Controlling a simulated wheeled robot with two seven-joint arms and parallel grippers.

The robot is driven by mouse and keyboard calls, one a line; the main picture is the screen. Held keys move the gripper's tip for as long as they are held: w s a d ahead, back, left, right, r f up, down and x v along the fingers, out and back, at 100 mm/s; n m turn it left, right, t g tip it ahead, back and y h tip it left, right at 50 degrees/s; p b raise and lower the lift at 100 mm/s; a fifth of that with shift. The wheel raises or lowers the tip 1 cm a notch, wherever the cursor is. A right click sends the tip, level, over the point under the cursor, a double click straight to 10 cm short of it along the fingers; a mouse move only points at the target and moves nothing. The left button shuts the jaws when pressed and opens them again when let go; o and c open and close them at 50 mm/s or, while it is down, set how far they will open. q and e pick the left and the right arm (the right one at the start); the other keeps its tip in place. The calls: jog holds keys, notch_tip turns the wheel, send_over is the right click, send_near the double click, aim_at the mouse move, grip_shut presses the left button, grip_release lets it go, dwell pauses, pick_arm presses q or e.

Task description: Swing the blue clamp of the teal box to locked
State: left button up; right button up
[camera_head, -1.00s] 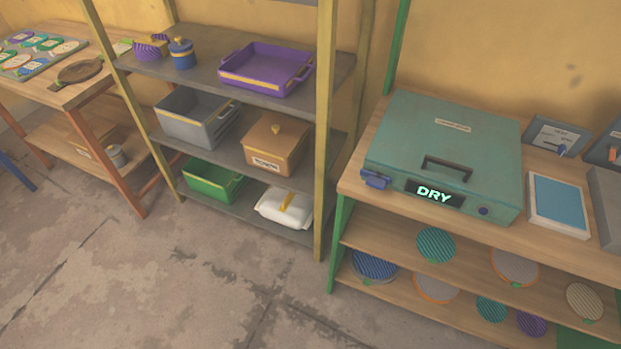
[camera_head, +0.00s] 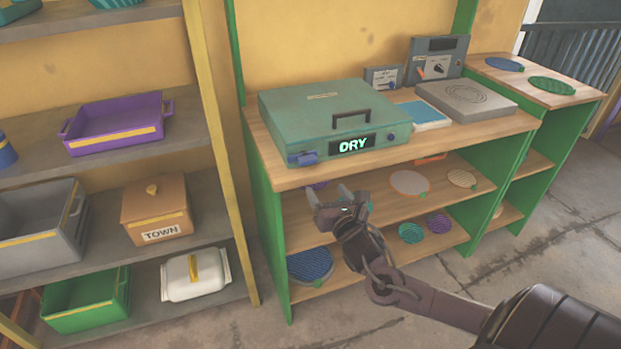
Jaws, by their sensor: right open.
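The teal box (camera_head: 300,115) sits shut on the wooden top of the green shelf unit. It has a dark handle on top and a lit "DRY" display (camera_head: 353,144) on its front. The blue clamp (camera_head: 303,159) is at the lower left of the box's front and sticks out forward. My right gripper (camera_head: 328,194) is open and empty. In the picture it is just below the clamp and the table's front edge, apart from the clamp. My left gripper is not in view.
A blue-topped tray (camera_head: 425,115), a grey plate device (camera_head: 468,100) and small control boxes (camera_head: 438,62) stand right of the teal box. Patterned discs (camera_head: 410,182) lie on the shelves below. A grey shelf rack with a purple tray (camera_head: 115,122) stands left.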

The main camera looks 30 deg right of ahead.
aim_at(309, 162)
jog(key=w+r, duration=0.1)
jog(key=w, duration=0.1)
jog(key=w+r+n, duration=0.1)
jog(key=w, duration=0.1)
jog(key=w+r+n+t, duration=0.1)
jog(key=w+r, duration=0.1)
jog(key=shift+w+a+r, duration=0.1)
jog(key=shift+a, duration=0.05)
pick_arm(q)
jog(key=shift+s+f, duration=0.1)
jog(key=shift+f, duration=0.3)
pick_arm(e)
jog(key=shift+w+y, duration=0.3)
jog(key=shift+w, duration=0.35)
jog(key=c, duration=1)
